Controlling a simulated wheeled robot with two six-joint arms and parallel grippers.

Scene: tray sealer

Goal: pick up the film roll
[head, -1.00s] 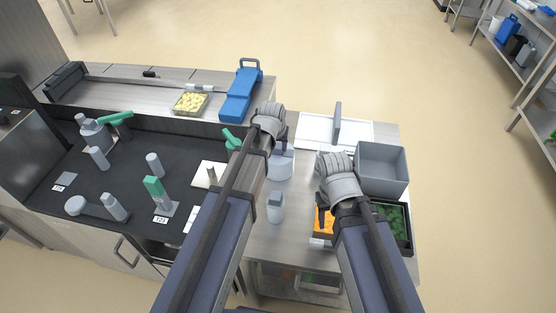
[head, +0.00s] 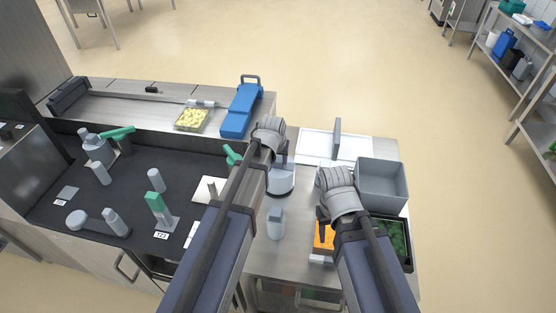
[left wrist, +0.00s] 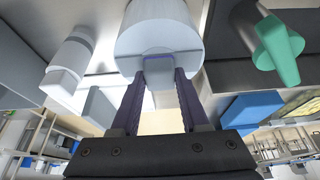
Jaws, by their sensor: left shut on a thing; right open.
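The film roll (head: 281,183) is a pale cylinder at the left part of the right-hand table in the head view. In the left wrist view the roll (left wrist: 160,32) shows its round end just beyond the fingertips. My left gripper (left wrist: 159,78) is shut on the roll's small grey end piece, between two dark fingers. In the head view my left gripper (head: 283,158) is above the roll, partly hidden by its own arm. I cannot tell whether the roll touches the table. My right gripper (head: 323,213) is open, over an orange-filled tray (head: 318,254).
A grey bin (head: 382,181) and a tray of green food (head: 407,260) stand at the right. A pale bottle-like object (head: 275,224) stands in front of the roll. A dark counter (head: 120,185) with several grey and green fittings lies left. A blue device (head: 241,110) is behind.

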